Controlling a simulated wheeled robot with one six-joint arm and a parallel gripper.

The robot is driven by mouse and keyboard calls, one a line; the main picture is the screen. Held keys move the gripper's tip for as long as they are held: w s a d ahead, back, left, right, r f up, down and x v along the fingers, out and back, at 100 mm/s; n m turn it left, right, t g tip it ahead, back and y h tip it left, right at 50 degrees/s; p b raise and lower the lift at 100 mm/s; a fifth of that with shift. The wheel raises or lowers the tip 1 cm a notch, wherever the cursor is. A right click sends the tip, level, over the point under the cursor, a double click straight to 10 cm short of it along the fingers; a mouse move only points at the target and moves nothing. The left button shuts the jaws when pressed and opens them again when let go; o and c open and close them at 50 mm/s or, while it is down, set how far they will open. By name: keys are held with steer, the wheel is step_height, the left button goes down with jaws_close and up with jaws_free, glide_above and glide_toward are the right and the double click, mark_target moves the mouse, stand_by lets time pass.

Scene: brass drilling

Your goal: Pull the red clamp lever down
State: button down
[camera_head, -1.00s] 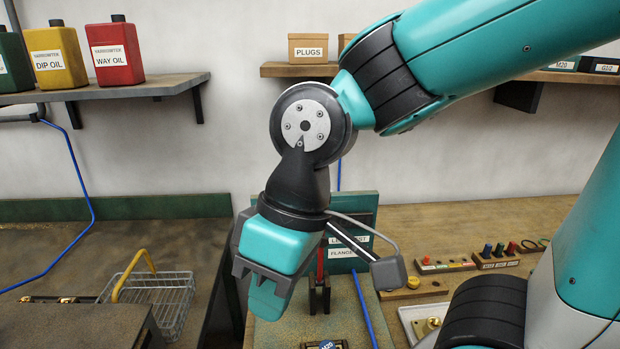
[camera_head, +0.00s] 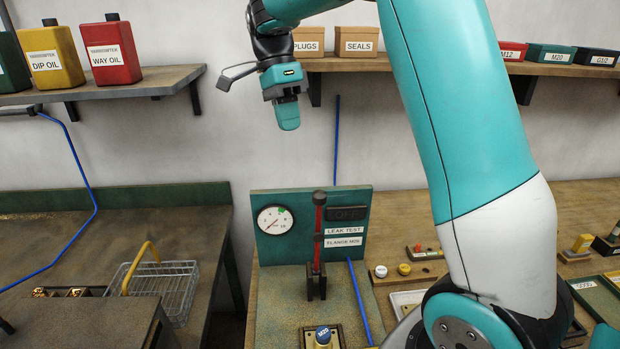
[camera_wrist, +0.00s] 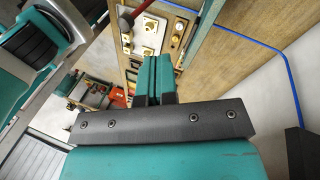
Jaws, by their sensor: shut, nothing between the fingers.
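The red clamp lever (camera_head: 319,225) stands upright on its dark bracket (camera_head: 316,283), in front of the green leak-test panel (camera_head: 280,248). In the wrist view the red lever (camera_wrist: 126,19) shows at the top, left of the fingers, with its dark knob end visible. My gripper (camera_head: 288,125) is high above the bench, above and left of the lever and apart from it. Its fingers point down. In the wrist view the two teal fingers of my gripper (camera_wrist: 154,75) are together with nothing between them.
A part with a blue M20 cap (camera_head: 323,336) sits in a fixture in front of the lever. A pressure gauge (camera_head: 273,220) is on the panel. A blue hose (camera_head: 360,300) runs right of the lever. A shelf with boxes (camera_head: 357,42) is behind my arm. A wire basket (camera_head: 175,290) stands left.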

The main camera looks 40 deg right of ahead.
steer(key=shift+f, duration=0.1)
steer(key=s+f, duration=0.7)
steer(key=f, duration=0.2)
steer(key=shift+a+f+p, duration=0.35)
steer(key=shift+f, duration=0.05)
steer(key=shift+s, duration=0.15)
